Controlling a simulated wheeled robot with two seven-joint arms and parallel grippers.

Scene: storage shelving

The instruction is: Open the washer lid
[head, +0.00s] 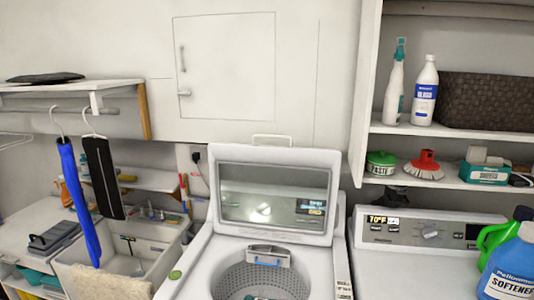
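The white top-loading washer (183,279) stands at the bottom middle of the head view. Its lid (226,153) is raised and stands up at the back, with a dark see-through window (255,208) in it and a white handle (272,140) at its top edge. The round opening is uncovered and the grey perforated drum (290,279) shows inside. A small grey part with a blue strip (268,256) sits at the back rim of the opening. The drum's front is cut off by the picture's lower edge. Neither of my grippers is in view.
A second white machine with a control panel (425,231) stands at right, with a blue softener jug (512,268) and a green jug (492,240) at its right. A sink (150,243) and hanging garments are at left.

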